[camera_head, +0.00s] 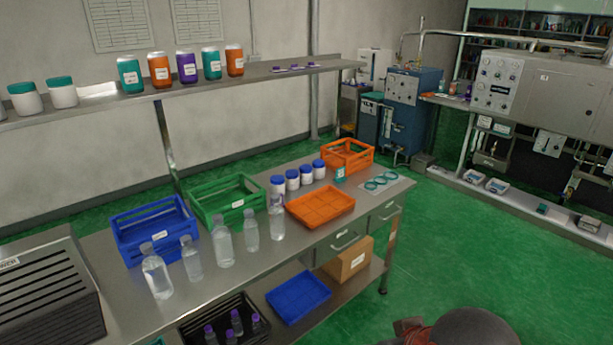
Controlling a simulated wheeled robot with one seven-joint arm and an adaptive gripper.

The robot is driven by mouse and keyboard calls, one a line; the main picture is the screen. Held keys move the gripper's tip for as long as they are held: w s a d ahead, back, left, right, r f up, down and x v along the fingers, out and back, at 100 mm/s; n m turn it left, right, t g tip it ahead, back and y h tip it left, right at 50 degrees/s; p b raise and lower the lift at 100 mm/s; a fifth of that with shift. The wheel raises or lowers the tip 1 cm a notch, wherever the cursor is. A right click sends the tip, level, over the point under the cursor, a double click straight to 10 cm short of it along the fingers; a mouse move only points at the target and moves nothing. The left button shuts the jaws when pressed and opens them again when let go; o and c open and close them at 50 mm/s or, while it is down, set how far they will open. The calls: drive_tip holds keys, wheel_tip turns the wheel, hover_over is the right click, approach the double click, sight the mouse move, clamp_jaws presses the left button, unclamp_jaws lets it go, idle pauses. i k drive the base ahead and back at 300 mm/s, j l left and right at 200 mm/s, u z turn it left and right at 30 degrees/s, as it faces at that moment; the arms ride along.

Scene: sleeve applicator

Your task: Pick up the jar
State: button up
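Several jars are in view, and I cannot tell which one is meant. On the steel table, white jars with blue lids (292,180) stand upright in a row behind the orange tray. A small teal jar (340,173) with a white label stands at the right end of that row, in front of the orange crate. On the wall shelf stand white jars with teal lids (62,94) and coloured jars, including teal (130,76), orange (159,71) and purple (187,68). My gripper's fingers do not show. A dark rounded shape at the bottom right may be part of my arm.
Clear bottles (223,243) stand along the front of the steel table. Blue (153,252), green (216,221) and orange (362,149) crates line its back. An orange tray (318,207) lies in front of the jars. Green floor (470,250) is open to the right.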

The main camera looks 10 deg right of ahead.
sight(292, 178)
drive_tip(key=i+l+z, duration=0.25)
drive_tip(key=i, duration=0.55)
drive_tip(key=i+j+z, duration=0.25)
drive_tip(key=i, duration=0.55)
drive_tip(key=i+j+z, duration=0.2)
drive_tip(key=i, duration=0.6)
drive_tip(key=i+l, duration=0.05)
drive_tip(key=l, duration=0.1)
